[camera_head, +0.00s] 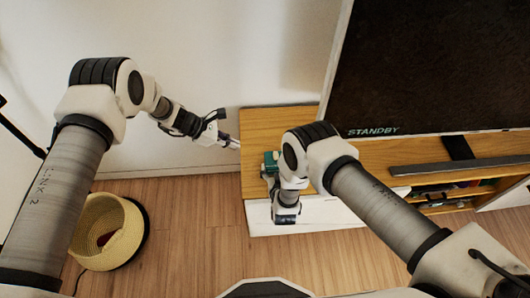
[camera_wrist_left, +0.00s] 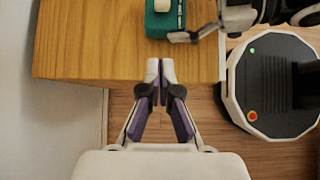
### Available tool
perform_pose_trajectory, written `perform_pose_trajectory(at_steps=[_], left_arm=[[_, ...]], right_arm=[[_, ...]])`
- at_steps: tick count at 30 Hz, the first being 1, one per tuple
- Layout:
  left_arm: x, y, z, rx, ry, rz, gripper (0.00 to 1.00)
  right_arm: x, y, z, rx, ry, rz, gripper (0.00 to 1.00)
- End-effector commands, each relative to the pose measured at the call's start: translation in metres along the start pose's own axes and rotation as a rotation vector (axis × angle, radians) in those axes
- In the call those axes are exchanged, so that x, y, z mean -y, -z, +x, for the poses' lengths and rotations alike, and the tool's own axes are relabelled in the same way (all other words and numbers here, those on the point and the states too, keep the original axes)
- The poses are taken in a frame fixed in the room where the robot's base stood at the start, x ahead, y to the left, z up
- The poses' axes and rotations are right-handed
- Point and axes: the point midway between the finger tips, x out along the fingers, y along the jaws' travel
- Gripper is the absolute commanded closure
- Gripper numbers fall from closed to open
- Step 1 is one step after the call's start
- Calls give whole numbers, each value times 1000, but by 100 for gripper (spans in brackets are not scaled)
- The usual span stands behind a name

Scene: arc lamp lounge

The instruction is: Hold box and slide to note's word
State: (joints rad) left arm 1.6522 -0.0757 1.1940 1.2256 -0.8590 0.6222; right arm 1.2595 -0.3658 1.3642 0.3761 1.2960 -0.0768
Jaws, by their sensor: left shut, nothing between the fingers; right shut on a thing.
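A teal box (camera_head: 270,160) sits on the left end of the wooden cabinet top (camera_head: 255,122). The teal box also shows in the left wrist view (camera_wrist_left: 157,29), cut off by the top edge, with a cream knob (camera_wrist_left: 162,5) on its top. My right gripper (camera_wrist_left: 195,34) is shut on the box at its near side; my arm hides part of this in the head view. My left gripper (camera_head: 236,144) is shut and empty. In the left wrist view its fingertips (camera_wrist_left: 160,68) are near the cabinet's edge, apart from the box. I see no readable note.
A large screen (camera_head: 430,60) reading STANDBY stands at the right, with a dark soundbar (camera_head: 460,166) in front. A yellow woven basket (camera_head: 98,232) is on the wood floor at the left. The cabinet top left of the box is clear.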

Motion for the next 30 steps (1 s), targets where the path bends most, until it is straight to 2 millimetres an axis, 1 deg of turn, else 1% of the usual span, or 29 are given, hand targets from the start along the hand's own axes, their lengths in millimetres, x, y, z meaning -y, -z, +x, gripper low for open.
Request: perform_pose_trajectory(at_steps=[5,9,14,15,18,21,30], left_arm=[[2,1,31,-2,4,1,100],[2,2,62,-3,4,2,100],[3,2,96,-3,3,3,100],[2,-5,101,-3,2,5,100],[2,-17,112,-3,2,5,100],[2,-24,119,-4,3,3,100],[2,-26,122,-5,2,2,100]], right_arm=[[0,1,0,-2,0,0,71],[0,1,0,-2,0,0,71],[0,1,0,-2,0,0,71],[0,1,0,-2,0,0,71],[0,1,0,-2,0,0,71],[0,1,0,-2,0,0,71],[0,1,0,-2,0,0,71]])
